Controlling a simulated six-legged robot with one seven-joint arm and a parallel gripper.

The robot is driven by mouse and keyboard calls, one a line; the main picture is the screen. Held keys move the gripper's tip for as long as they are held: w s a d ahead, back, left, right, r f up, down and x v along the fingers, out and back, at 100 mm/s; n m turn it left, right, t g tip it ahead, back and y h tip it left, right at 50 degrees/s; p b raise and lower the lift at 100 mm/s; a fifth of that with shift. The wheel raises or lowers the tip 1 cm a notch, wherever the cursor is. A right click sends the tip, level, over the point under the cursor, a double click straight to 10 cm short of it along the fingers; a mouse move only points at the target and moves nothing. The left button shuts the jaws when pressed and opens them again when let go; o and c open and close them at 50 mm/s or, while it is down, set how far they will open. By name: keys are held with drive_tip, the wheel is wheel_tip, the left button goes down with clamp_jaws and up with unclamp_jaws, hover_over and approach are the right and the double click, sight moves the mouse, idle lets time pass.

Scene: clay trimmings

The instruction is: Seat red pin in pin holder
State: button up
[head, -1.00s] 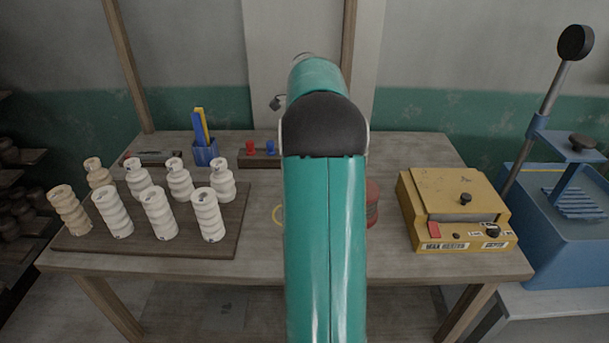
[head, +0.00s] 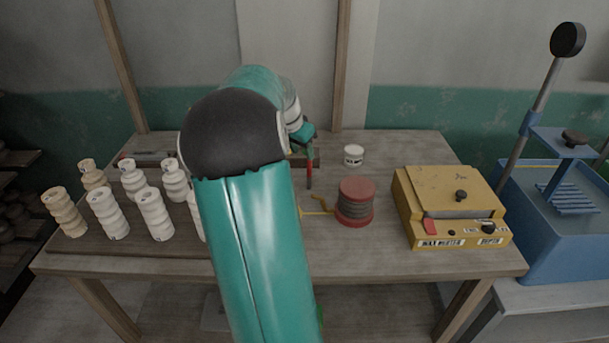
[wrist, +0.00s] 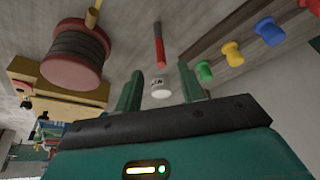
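The pin holder, a long wooden strip (wrist: 208,44), carries a red-topped pin (wrist: 306,3) at the picture's edge, plus blue, yellow and green ones in the wrist view. In the head view my arm hides most of the strip. A slim red and dark rod (wrist: 158,45) shows beyond my fingertips; it also shows below my gripper in the head view (head: 310,178). I cannot tell whether this rod is the red pin.
A red spool (head: 355,203), a white jar (head: 353,155) and a yellow wax heater (head: 455,200) stand right of my arm. Several white ribbed pieces (head: 155,213) stand on a board at left. A blue press (head: 560,230) is at far right. Table between jar and heater is clear.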

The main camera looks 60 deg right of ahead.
sight(310, 168)
drive_tip(key=x, duration=0.5)
drive_tip(key=shift+s+d+f, duration=0.15)
drive_tip(key=shift+s, duration=0.1)
drive_tip(key=x, duration=0.5)
drive_tip(key=shift+w+d, duration=0.15)
drive_tip(key=shift+w, duration=0.15)
clamp_jaws()
